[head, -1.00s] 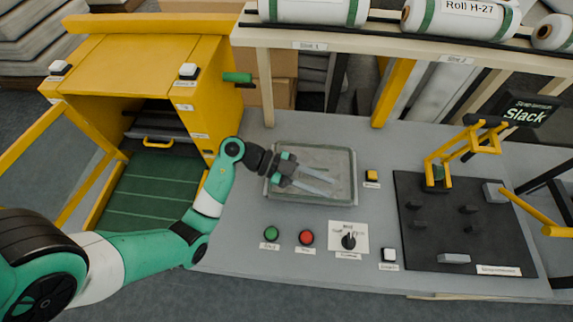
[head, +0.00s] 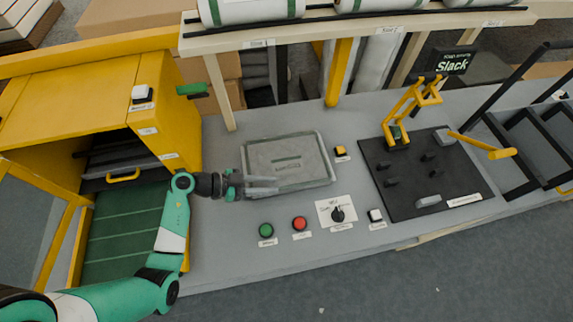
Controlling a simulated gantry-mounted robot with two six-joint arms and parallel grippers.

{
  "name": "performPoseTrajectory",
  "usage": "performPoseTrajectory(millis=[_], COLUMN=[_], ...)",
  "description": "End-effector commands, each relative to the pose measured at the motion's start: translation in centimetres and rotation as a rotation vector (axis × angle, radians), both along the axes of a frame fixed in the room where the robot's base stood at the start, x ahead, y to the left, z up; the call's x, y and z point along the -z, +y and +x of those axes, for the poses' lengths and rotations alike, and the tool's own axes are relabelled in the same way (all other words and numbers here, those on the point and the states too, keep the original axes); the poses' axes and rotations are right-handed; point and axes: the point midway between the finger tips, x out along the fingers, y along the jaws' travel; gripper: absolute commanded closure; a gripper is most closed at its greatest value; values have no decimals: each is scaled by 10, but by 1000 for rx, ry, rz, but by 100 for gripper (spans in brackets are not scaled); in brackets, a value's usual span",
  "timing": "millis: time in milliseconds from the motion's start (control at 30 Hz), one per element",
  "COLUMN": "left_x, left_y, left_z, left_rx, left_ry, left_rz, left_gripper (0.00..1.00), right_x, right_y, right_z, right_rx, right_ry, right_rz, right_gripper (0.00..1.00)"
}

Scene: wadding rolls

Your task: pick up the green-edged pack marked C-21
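No pack marked C-21 can be made out. A shallow grey tray (head: 329,178) lies on the bench in the head view, with a small green mark and faint lettering on the grey surface inside it. I cannot tell whether that surface is a pack. My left gripper (head: 277,186) is over the tray's lower left part, its two pale fingers pointing right with a gap between them. It looks open and empty. My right gripper is not in view.
A yellow cabinet (head: 75,95) with a green-lined opening stands left. Green (head: 265,230) and red (head: 299,223) buttons and a knob (head: 338,214) sit in front of the tray. Green-banded white rolls (head: 250,10) lie on the shelf above. A black mat (head: 455,190) with yellow levers is right.

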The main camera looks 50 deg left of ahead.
Motion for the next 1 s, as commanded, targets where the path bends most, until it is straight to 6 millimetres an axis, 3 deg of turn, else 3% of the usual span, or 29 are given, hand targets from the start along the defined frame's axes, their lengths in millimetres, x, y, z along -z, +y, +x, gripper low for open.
performPoseTrajectory(millis=[233,400,567,767,933,1000], left_x=[6,24,26,25,25,25], left_y=[-6,-21,-29,-29,-29,-29], left_z=[9,30,45,46,45,45], left_rx=[0,4,-1,-2,-2,-2], left_ry=[0,-2,-1,0,0,0], left_rz=[1,1,1,1,1,1], left_gripper=[70,70,70,70,97,100], right_x=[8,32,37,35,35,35], right_y=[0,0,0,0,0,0], right_z=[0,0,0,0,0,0], right_rx=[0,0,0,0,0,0], right_ry=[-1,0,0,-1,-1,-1], right_rz=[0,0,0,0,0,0], right_gripper=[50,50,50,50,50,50])
